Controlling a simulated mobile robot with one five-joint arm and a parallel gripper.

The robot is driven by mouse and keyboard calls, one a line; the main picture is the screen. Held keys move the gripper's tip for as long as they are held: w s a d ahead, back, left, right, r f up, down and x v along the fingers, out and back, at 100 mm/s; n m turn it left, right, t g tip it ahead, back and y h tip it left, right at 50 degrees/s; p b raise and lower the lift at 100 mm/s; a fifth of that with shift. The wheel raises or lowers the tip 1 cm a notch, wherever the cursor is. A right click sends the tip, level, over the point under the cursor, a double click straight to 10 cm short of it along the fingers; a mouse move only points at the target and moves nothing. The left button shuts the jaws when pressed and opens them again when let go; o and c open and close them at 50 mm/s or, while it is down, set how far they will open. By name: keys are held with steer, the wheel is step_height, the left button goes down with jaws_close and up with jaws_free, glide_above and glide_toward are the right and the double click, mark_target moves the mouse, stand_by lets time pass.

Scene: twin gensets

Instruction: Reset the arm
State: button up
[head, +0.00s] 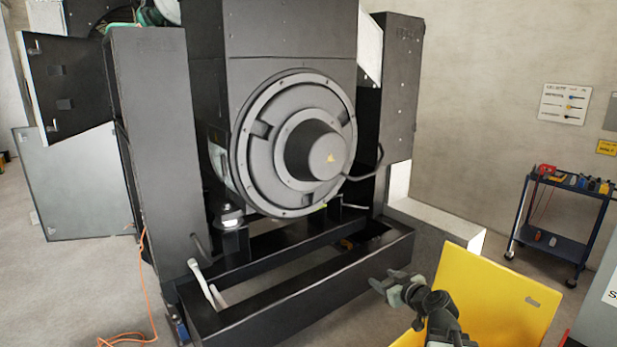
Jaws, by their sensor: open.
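My gripper (385,284) is in the lower right of the head view, at the end of my dark arm (437,306). It is open, with nothing seen between its fingers. It appears in front of the right end of the black genset base frame (300,308). I cannot tell the exact gap to the frame. The large dark genset (290,130) with its round end housing and central hub stands upright behind the frame, apart from my gripper.
A yellow panel (497,298) stands right beside my arm. A tool cart (558,215) is by the right wall, and a grey cabinet (600,310) is at the right edge. An orange cable (147,290) lies on the floor at left. Open floor shows between panel and cart.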

steer(key=s+a+f+n+g+y, duration=0.1)
steer(key=s+a+f+g, duration=0.25)
steer(key=a, duration=0.55)
steer(key=s+a+f+n+g, duration=0.1)
steer(key=s+a+f+g, duration=0.25)
steer(key=a, duration=0.45)
steer(key=s+d+f+m+g+h, duration=0.5)
steer(key=s+d+f+m+g, duration=0.1)
steer(key=s, duration=0.6)
steer(key=shift+d+f+m+p, duration=0.35)
steer(key=shift+d+f+m, duration=0.2)
steer(key=shift+f+m, duration=0.1)
